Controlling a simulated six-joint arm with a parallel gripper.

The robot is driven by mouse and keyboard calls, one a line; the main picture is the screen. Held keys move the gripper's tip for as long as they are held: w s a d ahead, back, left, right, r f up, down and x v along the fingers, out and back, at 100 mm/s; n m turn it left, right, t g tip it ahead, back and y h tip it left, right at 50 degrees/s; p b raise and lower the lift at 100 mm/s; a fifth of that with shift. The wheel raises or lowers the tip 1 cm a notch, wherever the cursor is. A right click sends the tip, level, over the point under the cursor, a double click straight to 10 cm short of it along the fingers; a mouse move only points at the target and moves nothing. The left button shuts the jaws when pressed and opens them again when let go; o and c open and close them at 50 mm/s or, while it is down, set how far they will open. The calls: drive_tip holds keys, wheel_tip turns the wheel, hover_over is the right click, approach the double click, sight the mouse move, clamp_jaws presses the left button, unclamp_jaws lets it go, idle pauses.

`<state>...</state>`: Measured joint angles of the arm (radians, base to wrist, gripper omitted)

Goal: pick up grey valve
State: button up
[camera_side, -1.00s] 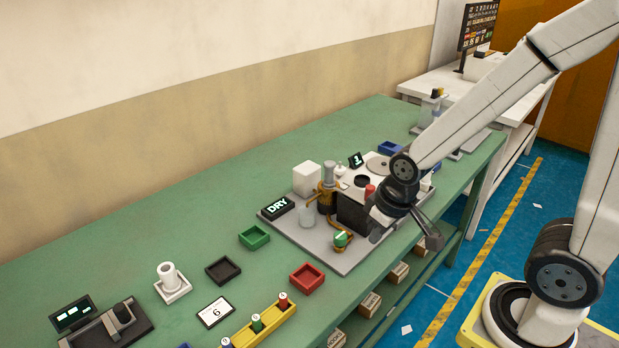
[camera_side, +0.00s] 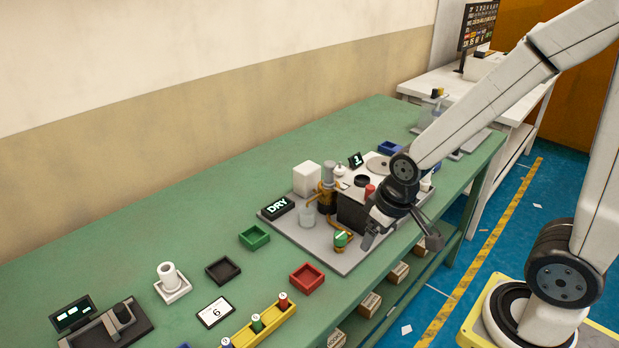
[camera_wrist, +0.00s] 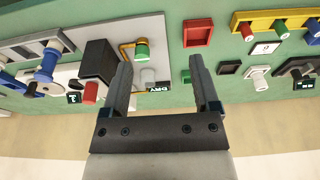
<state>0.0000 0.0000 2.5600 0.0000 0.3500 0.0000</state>
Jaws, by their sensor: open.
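I cannot single out a grey valve with certainty. In the side view, a grey upright cylinder (camera_side: 329,172) stands on the brass pipework, and a pale cup (camera_side: 307,216) stands near it. A green-capped part (camera_side: 341,239) sits at the front of the pipes; it also shows in the wrist view (camera_wrist: 141,50). A pale grey round part (camera_wrist: 148,75) lies between my fingers in the wrist picture, by the DRY display. My gripper (camera_side: 377,240) is open and empty, above the front edge of the grey plate; its parted fingers show in the wrist view (camera_wrist: 160,60).
The bench behind the trays is clear.

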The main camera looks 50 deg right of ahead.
drive_tip(key=shift+r, duration=0.1)
drive_tip(key=shift+w+v, duration=0.55)
drive_tip(key=shift+v, duration=1.8)
drive_tip(key=w+d+m+t+y, duration=0.45)
drive_tip(key=w+d+m, duration=0.35)
drive_tip(key=d+m, duration=0.5)
drive_tip(key=w+d+m+t+y, duration=0.3)
drive_tip(key=w+d+m+y, duration=0.3)
drive_tip(key=w+d+m, duration=0.6)
drive_tip(key=m, duration=0.2)
approach(329, 179)
drive_tip(key=shift+w+a, duration=0.6)
drive_tip(key=shift+w, duration=0.4)
drive_tip(key=shift+w+a, duration=0.65)
drive_tip(key=shift+w, duration=0.3)
